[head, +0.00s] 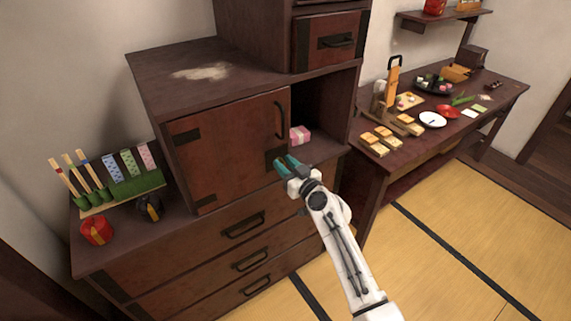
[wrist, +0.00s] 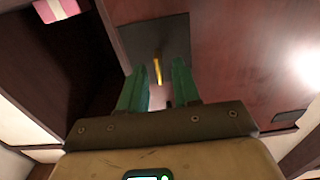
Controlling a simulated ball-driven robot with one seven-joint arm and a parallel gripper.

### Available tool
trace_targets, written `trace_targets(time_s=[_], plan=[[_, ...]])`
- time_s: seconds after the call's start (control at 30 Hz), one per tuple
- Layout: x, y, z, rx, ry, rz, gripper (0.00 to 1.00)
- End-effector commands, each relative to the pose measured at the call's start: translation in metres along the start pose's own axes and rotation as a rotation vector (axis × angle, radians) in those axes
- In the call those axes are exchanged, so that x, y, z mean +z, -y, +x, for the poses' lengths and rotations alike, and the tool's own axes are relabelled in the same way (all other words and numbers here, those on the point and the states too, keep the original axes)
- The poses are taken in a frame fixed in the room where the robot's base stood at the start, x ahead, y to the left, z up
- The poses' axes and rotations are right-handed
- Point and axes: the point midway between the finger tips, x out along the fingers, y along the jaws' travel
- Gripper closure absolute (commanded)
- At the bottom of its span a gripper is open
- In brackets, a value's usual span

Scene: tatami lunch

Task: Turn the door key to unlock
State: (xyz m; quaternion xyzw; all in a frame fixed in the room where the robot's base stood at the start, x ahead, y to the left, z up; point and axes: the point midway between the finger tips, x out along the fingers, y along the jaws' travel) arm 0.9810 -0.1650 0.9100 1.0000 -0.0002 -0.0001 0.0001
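The red-brown cabinet door (head: 225,145) is closed, with a black handle (head: 278,119) near its right edge. A dark lock plate (head: 273,156) sits low on its right side, partly behind my gripper (head: 287,163). In the wrist view the lock plate (wrist: 160,35) shows with a gold key (wrist: 157,68) standing out from it. My gripper (wrist: 159,72) has its two teal fingers apart, one on each side of the key in that view. A gap shows between the key and each finger. The key is hidden in the head view.
A pink box (head: 299,135) stands in the open compartment right of the door; it also shows in the wrist view (wrist: 58,9). A food-covered side table (head: 470,98) stands right.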

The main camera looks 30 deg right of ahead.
Motion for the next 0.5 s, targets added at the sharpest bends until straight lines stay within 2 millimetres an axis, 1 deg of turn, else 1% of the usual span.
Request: trace_targets(time_s=[0.3,0.37,0.5], plan=[[0.0002,0.0002,0.0026,0.0,0.0,0.0,0.68],[0.0002,0.0002,0.0026,0.0,0.0,0.0,0.73],[0.0002,0.0001,0.0024,0.0,0.0,0.0,0.86]])
